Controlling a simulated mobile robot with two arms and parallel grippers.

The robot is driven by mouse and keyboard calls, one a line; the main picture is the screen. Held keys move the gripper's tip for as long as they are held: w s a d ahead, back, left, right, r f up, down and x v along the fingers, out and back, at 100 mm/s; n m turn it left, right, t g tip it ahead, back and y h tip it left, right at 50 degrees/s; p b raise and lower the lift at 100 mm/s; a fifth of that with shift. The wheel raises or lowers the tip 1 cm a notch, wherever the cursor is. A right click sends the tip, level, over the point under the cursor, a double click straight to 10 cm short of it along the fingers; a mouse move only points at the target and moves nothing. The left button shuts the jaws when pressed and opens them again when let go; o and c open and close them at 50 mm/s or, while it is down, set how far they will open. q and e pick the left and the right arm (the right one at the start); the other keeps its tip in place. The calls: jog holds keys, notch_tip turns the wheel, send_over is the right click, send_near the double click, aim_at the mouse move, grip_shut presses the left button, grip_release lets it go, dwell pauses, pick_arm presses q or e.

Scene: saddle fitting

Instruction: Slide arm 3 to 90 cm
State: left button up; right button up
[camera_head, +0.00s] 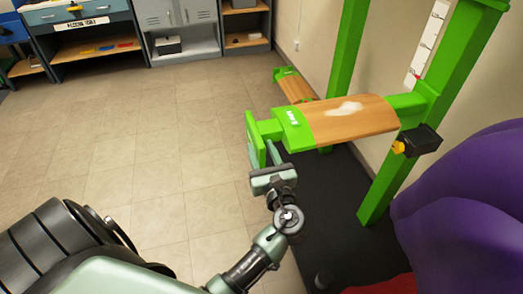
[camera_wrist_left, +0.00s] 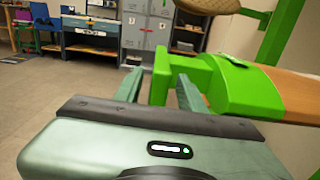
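The saddle arm is a green bracket (camera_head: 292,130) with a curved wooden top (camera_head: 352,118) bearing a white patch. It reaches out from a green post (camera_head: 425,100). A small white label (camera_head: 293,117) on it is too small to read. Its outer end has an upright green plate (camera_head: 254,139). My left gripper (camera_head: 270,152) is at this end, fingers apart. In the left wrist view the fingers (camera_wrist_left: 160,78) stand either side of a green part (camera_wrist_left: 172,80); I cannot tell whether they touch it. A black box with a yellow knob (camera_head: 398,147) is at the post. My right gripper is out of view.
A white scale strip (camera_head: 428,45) is on the post. A lower wooden-topped arm (camera_head: 296,89) is behind. A purple bulky shape (camera_head: 470,205) is at right. A black mat (camera_head: 335,215) lies below. A workbench (camera_head: 95,48) and cabinets stand far back; the tiled floor between is clear.

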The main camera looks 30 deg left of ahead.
pick_arm(q)
jog(key=v, duration=0.8)
jog(key=shift+b, duration=0.4)
jog(key=shift+f, duration=0.1)
jog(key=s+d+f+n+g+h+p, duration=0.1)
jog(key=s+d+f+h, duration=0.15)
jog(key=f, duration=0.85)
jog(key=s+d+f+n+g+h, duration=0.15)
jog(key=f+h, duration=0.25)
jog(key=f, duration=0.7)
jog(key=s+d+f+n+g+h+p, duration=0.1)
jog(key=s+f+n+h, duration=0.15)
jog(key=f, duration=0.85)
jog(key=s+a+f+n+g+h, duration=0.1)
jog(key=s+f+n+g, duration=0.1)
jog(key=s+f+n, duration=0.4)
jog(key=s+a+f+n+g+h, duration=0.1)
jog(key=s+f+n, duration=0.5)
jog(key=s, duration=0.9)
jog(key=s+a+f+n+g+h+p, duration=0.1)
jog(key=s+f+n+g+h, duration=0.1)
jog(key=s+f+n+g, duration=0.2)
jog(key=s+f+n, duration=0.2)
jog(key=s+f, duration=0.2)
jog(key=s, duration=0.2)
jog(key=shift+s+a+n+h, duration=0.25)
jog(key=shift+n+h, duration=0.15)
